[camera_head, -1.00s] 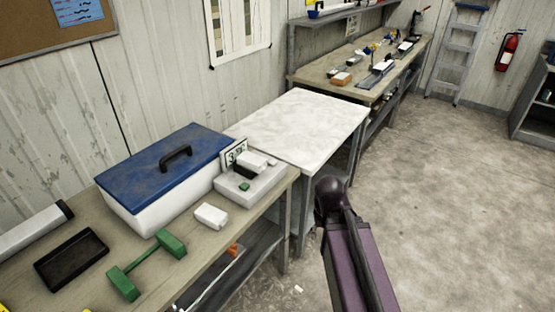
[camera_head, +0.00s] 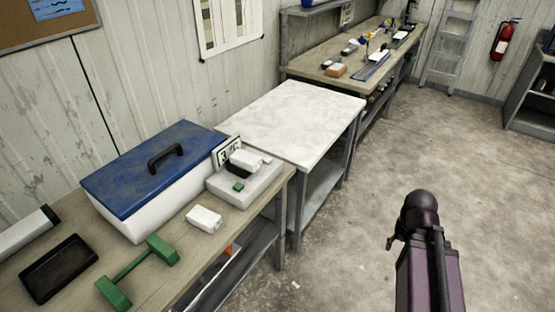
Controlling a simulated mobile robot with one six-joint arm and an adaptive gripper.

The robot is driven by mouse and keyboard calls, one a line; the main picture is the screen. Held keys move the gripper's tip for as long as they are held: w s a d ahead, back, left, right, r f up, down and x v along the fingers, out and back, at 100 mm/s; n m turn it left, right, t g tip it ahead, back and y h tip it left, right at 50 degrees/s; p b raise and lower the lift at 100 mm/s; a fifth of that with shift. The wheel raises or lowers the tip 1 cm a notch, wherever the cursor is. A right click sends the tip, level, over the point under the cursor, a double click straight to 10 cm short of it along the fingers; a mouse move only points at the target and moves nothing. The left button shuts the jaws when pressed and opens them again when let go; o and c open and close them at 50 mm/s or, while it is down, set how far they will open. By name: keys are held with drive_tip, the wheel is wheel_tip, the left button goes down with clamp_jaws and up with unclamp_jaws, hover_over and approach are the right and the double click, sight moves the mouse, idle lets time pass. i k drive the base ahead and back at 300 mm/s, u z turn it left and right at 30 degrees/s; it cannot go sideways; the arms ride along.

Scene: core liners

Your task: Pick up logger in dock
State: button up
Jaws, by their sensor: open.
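A pale grey dock (camera_head: 262,188) sits on the near bench, right of the blue-lidded box. A small white and black block (camera_head: 244,161), which looks like the logger, rests in its top. A small green piece (camera_head: 239,187) is on the dock's front. A placard (camera_head: 228,152) with dark marks stands behind it. A separate white block (camera_head: 204,219) lies on the bench in front of the dock. My purple arm shows at the lower right, over the floor and well apart from the dock. I cannot make out my gripper's jaws.
The white box with a blue lid (camera_head: 150,165) stands left of the dock. A green dumbbell-shaped thing (camera_head: 138,268) and a black tray (camera_head: 58,268) lie at the front. A bare white-topped table (camera_head: 295,120) stands beyond. The floor (camera_head: 350,220) to the right is open.

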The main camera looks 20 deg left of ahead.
sight(248, 161)
drive_tip(key=z, duration=0.3)
drive_tip(key=k, duration=0.95)
drive_tip(key=u, duration=1.65)
drive_tip(key=i, duration=0.85)
drive_tip(key=z, duration=0.15)
